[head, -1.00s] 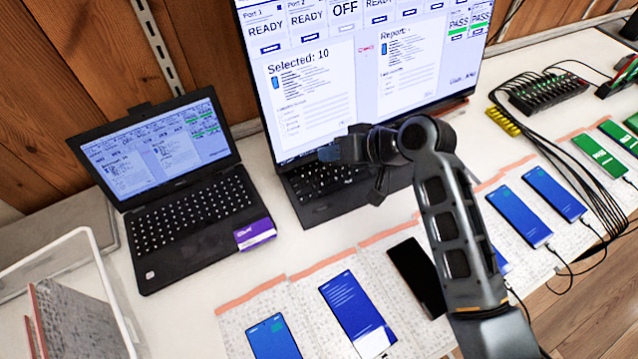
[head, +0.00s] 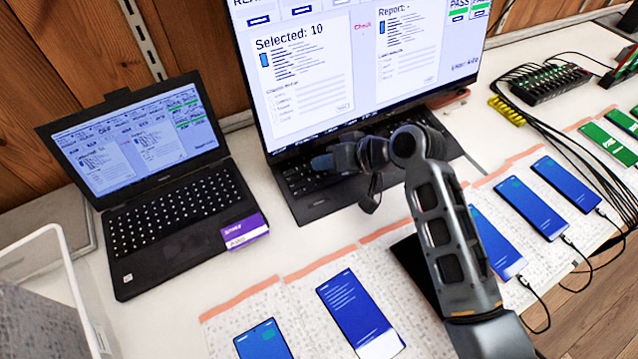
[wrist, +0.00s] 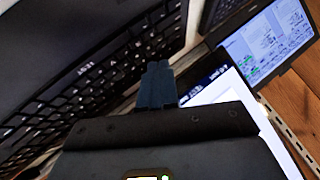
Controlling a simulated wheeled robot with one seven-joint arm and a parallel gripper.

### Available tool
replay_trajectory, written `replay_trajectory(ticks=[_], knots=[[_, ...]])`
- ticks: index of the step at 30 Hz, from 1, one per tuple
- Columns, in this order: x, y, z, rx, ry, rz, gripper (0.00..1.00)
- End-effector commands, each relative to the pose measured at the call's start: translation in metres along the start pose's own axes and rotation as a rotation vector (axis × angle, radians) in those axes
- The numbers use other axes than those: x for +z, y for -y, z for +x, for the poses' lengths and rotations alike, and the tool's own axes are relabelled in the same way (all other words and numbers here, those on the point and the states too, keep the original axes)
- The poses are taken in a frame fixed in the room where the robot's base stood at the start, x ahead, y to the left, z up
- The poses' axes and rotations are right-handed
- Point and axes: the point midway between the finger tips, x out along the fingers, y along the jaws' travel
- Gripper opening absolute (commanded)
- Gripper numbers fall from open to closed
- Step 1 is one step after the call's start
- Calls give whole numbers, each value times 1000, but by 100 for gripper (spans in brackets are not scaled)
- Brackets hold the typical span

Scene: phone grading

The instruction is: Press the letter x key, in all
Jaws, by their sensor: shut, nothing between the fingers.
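The large black laptop has its keyboard (head: 297,180) below a big lit screen (head: 300,80). My gripper (head: 322,163) reaches in from the right over the left part of this keyboard, its fingers shut and empty. In the wrist view the blue-grey fingertips (wrist: 157,70) are together in front of the dark keyboard (wrist: 125,68). I cannot tell whether they touch a key. The letter x key cannot be made out in either view; my gripper and arm hide part of the keyboard.
A smaller black laptop (head: 175,215) with a purple sticker (head: 244,231) stands to the left. Several phones lie on mats along the front, including a blue one (head: 360,315). Cables (head: 560,135) run from a hub at right. A clear bin (head: 75,270) is at lower left.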

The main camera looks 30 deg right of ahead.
Motion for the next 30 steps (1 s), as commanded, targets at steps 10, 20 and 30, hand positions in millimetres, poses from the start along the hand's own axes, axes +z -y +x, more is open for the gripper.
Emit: replay_trajectory(ticks=[10, 20, 30], knots=[[8, -8, 11, -1, 0, 0, 0], [7, -8, 11, -1, 0, -1, 0], [8, -8, 11, -1, 0, -1, 0]])
